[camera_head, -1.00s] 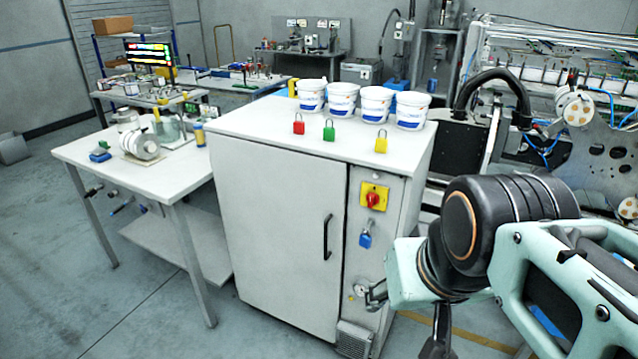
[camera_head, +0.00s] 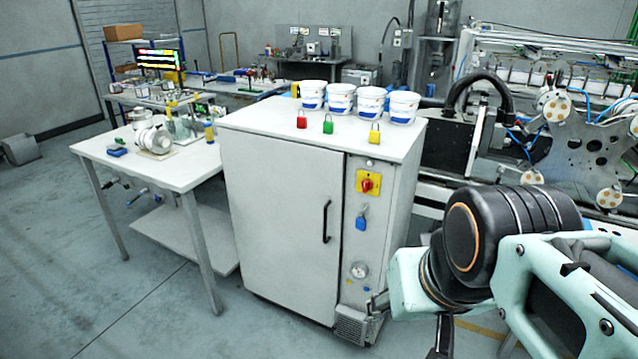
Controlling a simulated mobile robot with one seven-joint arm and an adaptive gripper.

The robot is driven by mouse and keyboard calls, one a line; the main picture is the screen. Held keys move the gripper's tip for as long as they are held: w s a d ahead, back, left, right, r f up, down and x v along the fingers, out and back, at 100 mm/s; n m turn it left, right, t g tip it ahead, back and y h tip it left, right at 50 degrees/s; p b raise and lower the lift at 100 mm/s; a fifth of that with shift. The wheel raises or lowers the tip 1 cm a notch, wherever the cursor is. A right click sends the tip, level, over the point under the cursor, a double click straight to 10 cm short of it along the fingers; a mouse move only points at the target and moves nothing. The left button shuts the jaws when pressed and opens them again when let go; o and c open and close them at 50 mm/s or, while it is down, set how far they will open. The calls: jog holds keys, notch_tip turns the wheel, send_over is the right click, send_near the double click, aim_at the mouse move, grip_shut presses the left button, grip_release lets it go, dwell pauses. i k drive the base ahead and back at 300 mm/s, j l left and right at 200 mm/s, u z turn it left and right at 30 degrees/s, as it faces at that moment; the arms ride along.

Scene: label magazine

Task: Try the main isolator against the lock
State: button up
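The main isolator (camera_head: 368,183) is a red rotary knob on a yellow plate, high on the right strip of the white cabinet's front. A blue padlock (camera_head: 361,222) hangs just below the yellow plate. I cannot tell what its shackle passes through. My gripper (camera_head: 376,302) shows only as a small grey part at the cabinet's lower right, below the isolator and the padlock and apart from both. My own teal and black arm hides most of it, so its fingers' opening cannot be seen.
The white cabinet (camera_head: 277,230) has a black door handle (camera_head: 326,222) and a round gauge (camera_head: 359,270). Red (camera_head: 301,120), green (camera_head: 328,125) and yellow (camera_head: 374,133) padlocks and several white tubs (camera_head: 341,98) stand on top. A worktable (camera_head: 150,178) stands left. Floor in front is clear.

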aim_at(366, 185)
jog(key=i+l+u, duration=0.1)
jog(key=i+l, duration=0.25)
jog(key=i, duration=0.15)
jog(key=i+l+u, duration=0.1)
jog(key=i+l, duration=0.3)
jog(key=i, duration=0.15)
